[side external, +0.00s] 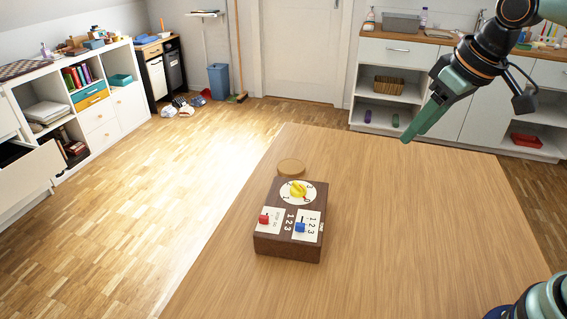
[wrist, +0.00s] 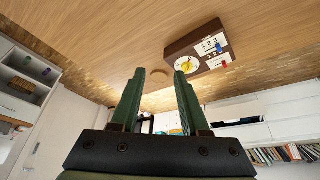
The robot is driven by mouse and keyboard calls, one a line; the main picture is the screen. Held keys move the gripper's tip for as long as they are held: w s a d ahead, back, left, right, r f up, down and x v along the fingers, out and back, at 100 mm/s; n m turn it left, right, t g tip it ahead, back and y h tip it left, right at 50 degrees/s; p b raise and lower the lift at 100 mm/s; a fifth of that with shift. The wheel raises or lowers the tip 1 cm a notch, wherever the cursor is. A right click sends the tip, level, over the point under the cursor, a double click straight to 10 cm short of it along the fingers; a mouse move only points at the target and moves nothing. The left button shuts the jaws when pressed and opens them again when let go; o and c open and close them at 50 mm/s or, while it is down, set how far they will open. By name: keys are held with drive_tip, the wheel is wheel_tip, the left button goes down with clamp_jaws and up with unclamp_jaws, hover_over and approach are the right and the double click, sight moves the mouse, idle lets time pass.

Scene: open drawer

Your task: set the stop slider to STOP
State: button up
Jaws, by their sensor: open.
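A dark brown control box (side external: 288,246) sits on the wooden table. Its red slider knob (side external: 263,219) is at the left edge of a white plate with small lettering too small to read. Beside it is a blue knob (side external: 299,227) on a plate marked 1 2 3, and behind them a yellow dial (side external: 298,189). The box also shows in the wrist view, with the red knob (wrist: 222,63) at upper right. My gripper (side external: 406,138) is above the table's far side, right of the box and well apart from it. In the wrist view its two fingers (wrist: 159,73) are apart and empty.
A round wooden disc (side external: 291,167) lies on the table (side external: 400,240) just behind the box. The table is bare between the box and my arm. Shelves and cabinets stand beyond, off the table.

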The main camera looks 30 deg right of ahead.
drive_tip(key=w+a+n+g, duration=0.3)
drive_tip(key=w+a+n, duration=0.1)
drive_tip(key=w+a, duration=0.55)
drive_tip(key=n+g, duration=0.2)
drive_tip(key=n, duration=0.3)
approach(263, 216)
wheel_tip(263, 216, down, 8)
drive_tip(key=shift+s+a+f, duration=0.1)
drive_tip(key=shift+s+f, duration=0.1)
drive_tip(key=shift+f, duration=0.05)
clamp_jaws()
drive_tip(key=shift+r, duration=0.1)
idle(0.6)
